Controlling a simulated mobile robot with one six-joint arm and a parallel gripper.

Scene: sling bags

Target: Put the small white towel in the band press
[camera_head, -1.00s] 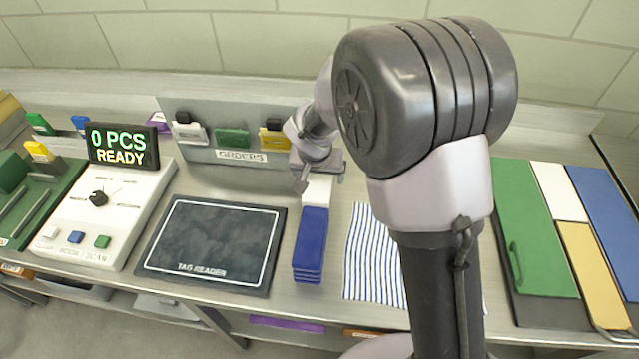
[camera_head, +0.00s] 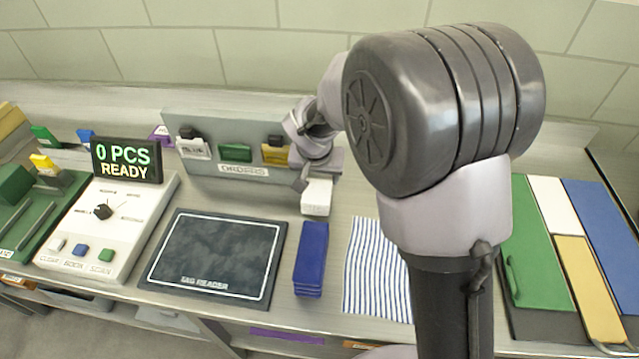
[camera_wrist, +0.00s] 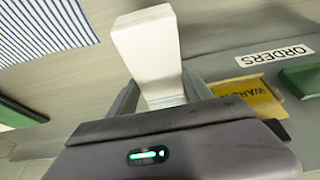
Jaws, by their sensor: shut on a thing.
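The small white towel (camera_head: 316,198) is a folded white block, held in my gripper (camera_head: 318,178) just behind the blue folded stack. In the wrist view the towel (camera_wrist: 148,48) sticks out from between the two fingers of my gripper (camera_wrist: 160,92), which is shut on it. It appears held above the table, though its height is hard to judge. I cannot tell for sure which device is the band press. A green device with rails (camera_head: 45,212) stands at the far left, partly cut off by the frame edge.
A blue folded stack (camera_head: 311,252) and a striped cloth (camera_head: 375,275) lie in front. The tag reader pad (camera_head: 215,255) and a console (camera_head: 110,225) are left. The ORDERS rack (camera_head: 235,130) stands close behind my gripper. Coloured panels (camera_head: 565,250) lie right.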

